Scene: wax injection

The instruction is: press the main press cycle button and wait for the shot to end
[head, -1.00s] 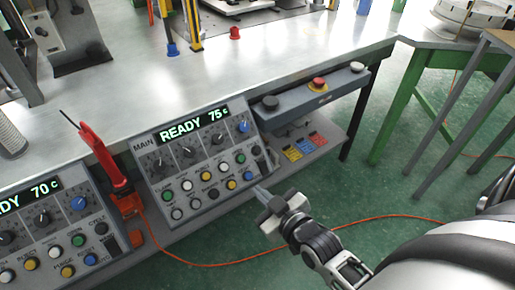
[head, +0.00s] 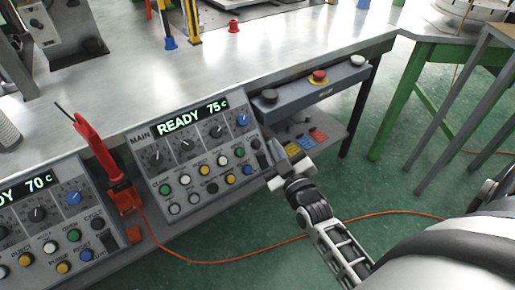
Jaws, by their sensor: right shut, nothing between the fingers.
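The main press panel (head: 190,160) is a grey box at the bench's front edge, and its green display (head: 192,118) reads "MAIN READY 75c". The cycle button (head: 255,143) appears to be the dark round button at the right end of the panel's upper button row; its label is too small to read. My right gripper (head: 274,150) is shut and empty, its tips just right of that button near the panel's right edge. I cannot tell whether they touch the panel. My left gripper is not in view.
A second panel (head: 45,215) reading 70c stands at lower left. A red tool (head: 95,145) stands between the panels. A grey control bar (head: 290,100) with a red button (head: 318,76) is behind my gripper. An orange cable (head: 225,262) crosses the green floor.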

